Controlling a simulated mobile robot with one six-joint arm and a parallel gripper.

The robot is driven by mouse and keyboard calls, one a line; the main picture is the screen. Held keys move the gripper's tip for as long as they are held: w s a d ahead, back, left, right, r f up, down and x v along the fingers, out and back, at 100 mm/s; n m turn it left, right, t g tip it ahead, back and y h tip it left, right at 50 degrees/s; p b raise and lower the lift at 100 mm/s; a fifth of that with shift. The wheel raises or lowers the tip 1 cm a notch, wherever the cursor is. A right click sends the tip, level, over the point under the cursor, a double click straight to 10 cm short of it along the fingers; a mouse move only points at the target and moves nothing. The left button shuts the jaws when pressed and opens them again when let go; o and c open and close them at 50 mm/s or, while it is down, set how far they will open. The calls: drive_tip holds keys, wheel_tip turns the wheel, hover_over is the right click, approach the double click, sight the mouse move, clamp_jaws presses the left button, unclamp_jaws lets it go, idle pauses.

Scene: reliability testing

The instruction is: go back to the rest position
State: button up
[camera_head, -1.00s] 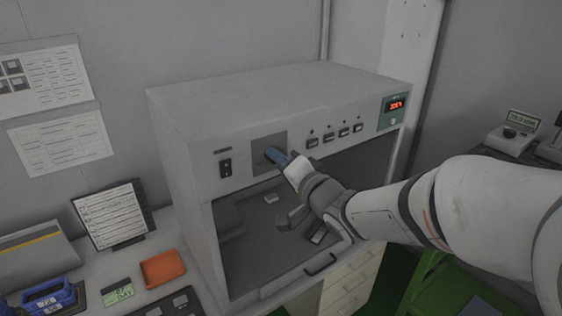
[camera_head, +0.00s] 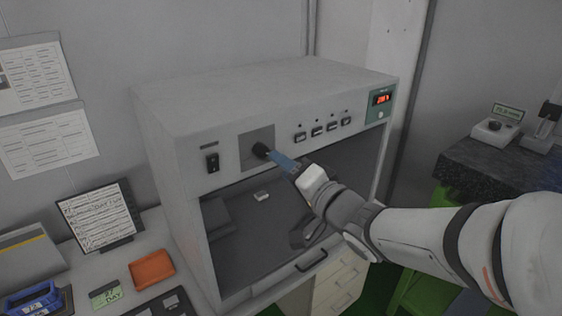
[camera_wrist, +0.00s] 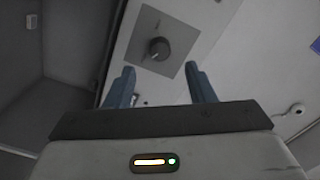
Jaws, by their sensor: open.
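My gripper (camera_head: 276,158) is in front of the grey test chamber's upper panel in the head view. In the wrist view my gripper (camera_wrist: 160,85) has its two blue fingers apart, with nothing between them. A black round knob (camera_wrist: 159,49) on a dark square plate lies just beyond the fingertips. The knob also shows in the head view (camera_head: 260,150), close to the fingertips, with the fingers apart from it in the wrist view. My arm reaches in from the right.
The chamber (camera_head: 270,95) has an open front, with a small light block (camera_head: 262,195) inside. A red display (camera_head: 381,99) and several switches are on its panel. An orange tray (camera_head: 152,270) and a blue item (camera_head: 33,298) are at left. A dark counter (camera_head: 500,170) stands at right.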

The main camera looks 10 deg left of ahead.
drive_tip(key=shift+s+d, duration=0.4)
drive_tip(key=shift+d, duration=0.05)
drive_tip(key=shift+d, duration=0.1)
